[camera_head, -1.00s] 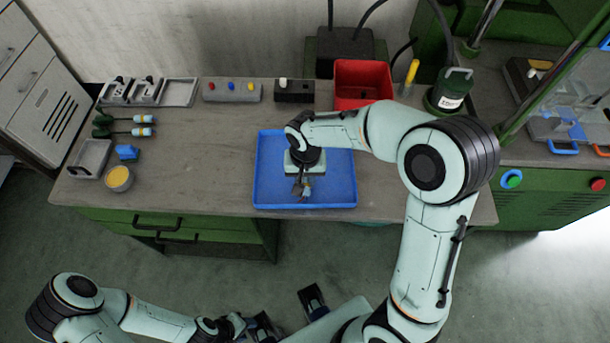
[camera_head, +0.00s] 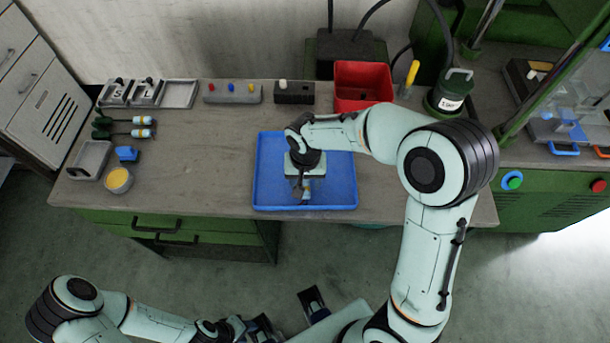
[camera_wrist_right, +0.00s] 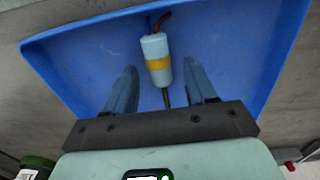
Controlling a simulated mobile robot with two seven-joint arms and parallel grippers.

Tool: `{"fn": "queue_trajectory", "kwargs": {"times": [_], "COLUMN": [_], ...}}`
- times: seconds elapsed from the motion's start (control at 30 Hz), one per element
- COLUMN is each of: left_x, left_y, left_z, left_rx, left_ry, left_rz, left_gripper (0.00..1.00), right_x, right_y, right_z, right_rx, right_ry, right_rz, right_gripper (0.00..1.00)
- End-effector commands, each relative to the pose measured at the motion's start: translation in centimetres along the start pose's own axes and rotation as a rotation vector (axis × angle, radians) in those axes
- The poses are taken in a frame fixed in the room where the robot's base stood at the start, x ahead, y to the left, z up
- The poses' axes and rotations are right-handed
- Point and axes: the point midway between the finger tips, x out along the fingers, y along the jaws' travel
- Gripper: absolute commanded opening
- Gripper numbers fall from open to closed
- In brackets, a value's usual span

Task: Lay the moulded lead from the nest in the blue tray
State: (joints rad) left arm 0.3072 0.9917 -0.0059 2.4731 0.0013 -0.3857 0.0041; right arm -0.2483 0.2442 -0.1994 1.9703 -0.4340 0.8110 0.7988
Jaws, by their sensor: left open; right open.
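The blue tray (camera_head: 335,195) lies on the bench; its floor and rim also fill much of the right wrist view (camera_wrist_right: 75,45). My right gripper (camera_head: 306,190) points down over the tray. In the right wrist view its fingers (camera_wrist_right: 160,75) are open, one on each side of the moulded lead (camera_wrist_right: 155,55), with gaps between. The lead is a pale blue cylinder with a yellow band, a brown wire end and a dark cable. It appears to lie on the tray floor. My left gripper (camera_head: 262,326) is low at the bottom, away from the bench, and open.
A red bin (camera_head: 360,82) and a green canister (camera_head: 450,92) stand behind the tray. A button box (camera_head: 232,92), screwdrivers (camera_head: 125,127), a small grey tray (camera_head: 90,160) and a yellow-filled cup (camera_head: 119,179) are to the left. The bench between them and the blue tray is clear.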

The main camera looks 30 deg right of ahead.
Motion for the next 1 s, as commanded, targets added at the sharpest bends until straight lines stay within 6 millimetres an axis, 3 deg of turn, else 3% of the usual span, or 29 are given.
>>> {"fn": "queue_trajectory", "kwargs": {"times": [0.17, 0.6, 0.8, 1.0], "left_x": [-0.3, -1.5, -1.7, -1.7], "left_y": [0.1, 0.6, 0.7, 0.7], "left_z": [0.0, -0.2, -0.3, -0.3], "left_rx": [0.000, 0.002, 0.002, 0.003], "left_ry": [0.001, 0.006, 0.007, 0.007], "left_rz": [0.000, 0.002, 0.002, 0.002], "left_gripper": [0.43, 0.43, 0.43, 0.43], "right_x": [-2.0, -11.3, -13.1, -13.4], "right_y": [-0.1, -0.1, -0.1, 0.0], "right_z": [-0.1, -0.1, 0.0, 0.0], "right_rx": [0.000, 0.000, -0.001, -0.001], "right_ry": [0.004, 0.004, 0.002, 0.000], "right_rz": [-0.004, -0.004, -0.002, -0.001], "right_gripper": [0.56, 0.56, 0.56, 0.56]}}
